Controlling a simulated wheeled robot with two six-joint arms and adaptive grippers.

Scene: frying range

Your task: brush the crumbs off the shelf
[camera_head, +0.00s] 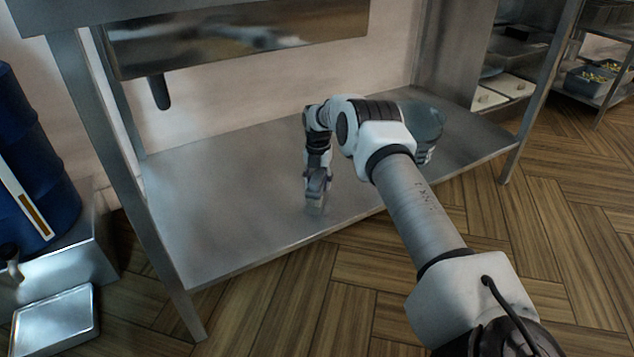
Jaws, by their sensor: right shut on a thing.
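The steel shelf (225,205) is the low, wide metal surface between the legs of a table. My right arm reaches in from the lower right, and my right gripper (317,185) points down over the front middle of the shelf. It is shut on a small greyish thing (315,207), perhaps a brush, whose lower end is at or just above the shelf surface; I cannot tell if it touches. No crumbs can be made out on the shelf. My left gripper is not in view.
A greenish, see-through rounded object (424,120) is at the shelf's right, partly behind my arm. Metal legs (150,215) bound the shelf's left end. A blue drum (35,150) and metal box (70,250) stand at left. The wooden floor in front is clear.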

